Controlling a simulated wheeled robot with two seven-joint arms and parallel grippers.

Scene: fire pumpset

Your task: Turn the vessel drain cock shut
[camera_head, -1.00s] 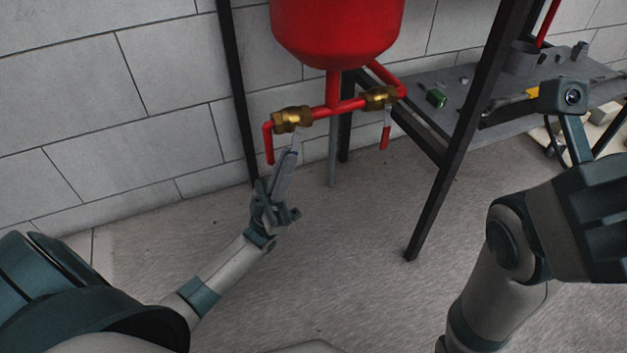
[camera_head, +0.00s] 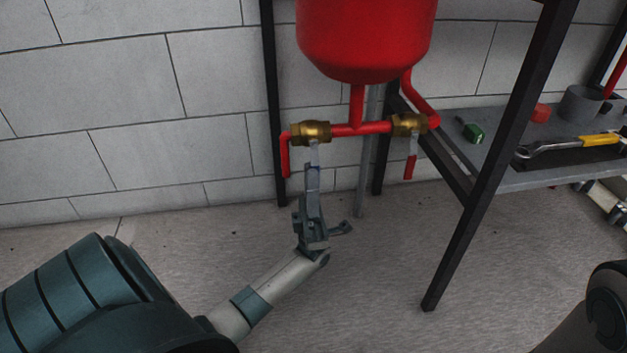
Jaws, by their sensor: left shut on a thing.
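The left brass valve (camera_head: 311,132), with a red spout (camera_head: 285,155) turned down at its left, sits on the red pipe (camera_head: 357,128) under the red vessel (camera_head: 365,40). Its grey lever (camera_head: 314,155) hangs down, across the line of the pipe. My left gripper (camera_head: 313,182) is below the valve, pointing up, shut on the lever; its fingers hide the lower part.
A second brass valve (camera_head: 409,124) with a red handle (camera_head: 410,166) is to the right. A black frame leg (camera_head: 465,215) stands right of the gripper. A grey shelf (camera_head: 545,175) holds a wrench (camera_head: 560,147) and a green part (camera_head: 471,131). The floor in front is clear.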

